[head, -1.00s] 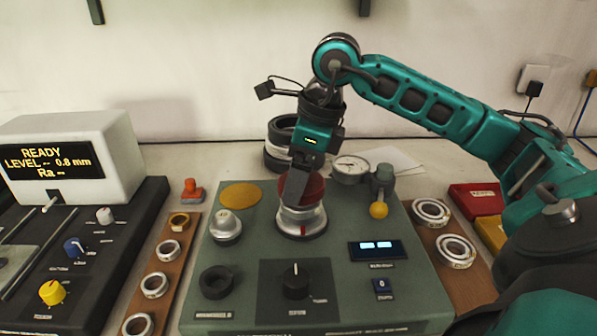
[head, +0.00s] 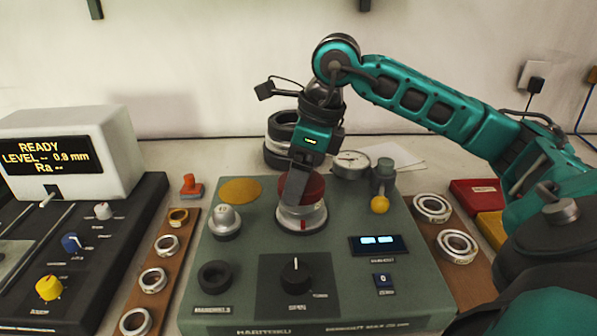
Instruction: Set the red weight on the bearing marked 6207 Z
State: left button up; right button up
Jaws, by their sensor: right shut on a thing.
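The red weight (head: 314,188) sits at the top of a silver ring stack on the green machine (head: 340,250). My right gripper (head: 291,200) comes down from above and is shut on the red weight; its fingers hide part of it. Under the weight is a silver bearing (head: 303,218) on the machine's spindle, with a small red mark on its front. I cannot read any 6207 Z marking on it. Whether the weight rests fully on the bearing is hard to tell. My left gripper does not show.
Bearings (head: 431,208) lie on a brown board at right, and smaller rings (head: 153,280) on a board at left. A dial gauge (head: 350,164) and a yellow-knobbed lever (head: 380,204) stand close right of the gripper. Dark rings (head: 281,128) are stacked behind.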

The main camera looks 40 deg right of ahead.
dwell(0.4)
jog(key=o, duration=1.3)
jog(key=shift+r, duration=0.1)
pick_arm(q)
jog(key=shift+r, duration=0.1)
pick_arm(e)
jog(key=shift+o, duration=0.5)
pick_arm(q)
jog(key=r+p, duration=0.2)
jog(key=p, duration=0.1)
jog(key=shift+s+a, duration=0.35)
pick_arm(e)
jog(key=v, duration=1.3)
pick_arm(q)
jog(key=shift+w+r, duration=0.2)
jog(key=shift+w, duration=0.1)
